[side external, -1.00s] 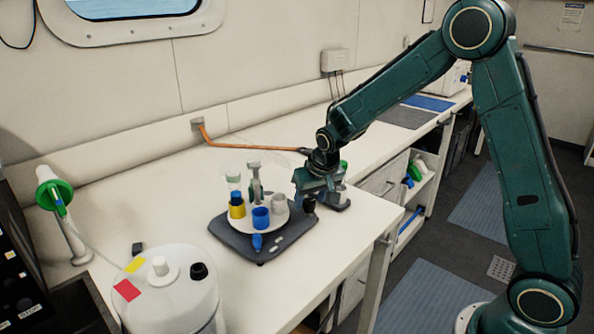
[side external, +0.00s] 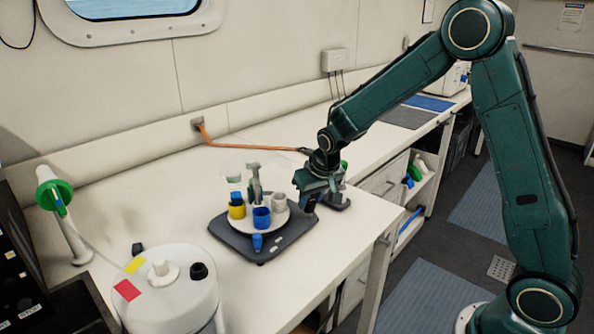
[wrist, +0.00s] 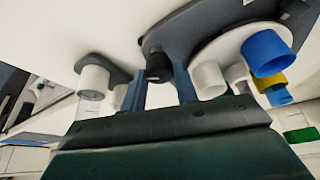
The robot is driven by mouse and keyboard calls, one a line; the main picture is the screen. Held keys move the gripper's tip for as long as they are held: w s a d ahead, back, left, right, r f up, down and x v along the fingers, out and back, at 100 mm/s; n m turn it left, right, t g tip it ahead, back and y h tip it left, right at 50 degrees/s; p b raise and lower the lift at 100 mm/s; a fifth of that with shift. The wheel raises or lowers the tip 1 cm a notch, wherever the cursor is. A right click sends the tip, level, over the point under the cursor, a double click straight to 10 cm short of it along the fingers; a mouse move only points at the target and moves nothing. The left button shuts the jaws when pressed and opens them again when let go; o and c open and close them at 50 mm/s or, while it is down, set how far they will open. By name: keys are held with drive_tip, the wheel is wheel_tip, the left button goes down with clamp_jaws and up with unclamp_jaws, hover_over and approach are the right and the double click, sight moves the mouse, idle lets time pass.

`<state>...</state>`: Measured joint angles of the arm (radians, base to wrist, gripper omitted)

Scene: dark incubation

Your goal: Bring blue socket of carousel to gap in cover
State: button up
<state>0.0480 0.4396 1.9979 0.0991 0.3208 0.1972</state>
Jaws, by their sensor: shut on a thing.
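The carousel has a white disc (side external: 275,229) on a dark grey base (side external: 228,236) on the bench. Its blue socket (side external: 262,219) stands at the disc's near side and also shows in the wrist view (wrist: 268,53). A yellow socket (side external: 237,211) is left of it and a white one (side external: 279,203) right of it. A clear, faint cover (side external: 245,167) seems to sit above the disc; I cannot make out its gap. My gripper (side external: 309,205) is at the base's right side. In the wrist view its fingers (wrist: 160,78) are shut on a black knob (wrist: 158,67).
A white round vessel (side external: 170,297) with red and yellow labels stands at front left. A green-ringed white tube (side external: 58,205) is behind it. An orange cable (side external: 240,147) runs along the back. A white cylinder on a dark foot (wrist: 93,79) is near my gripper.

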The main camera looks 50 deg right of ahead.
drive_tip(key=n+y, duration=0.1)
drive_tip(key=n, duration=0.2)
drive_tip(key=shift+d+n, duration=0.15)
drive_tip(key=shift+n, duration=0.25)
drive_tip(key=shift+n+y, duration=0.8)
drive_tip(key=shift+n, duration=0.7)
drive_tip(key=o, duration=1)
drive_tip(key=shift+v, duration=6.95)
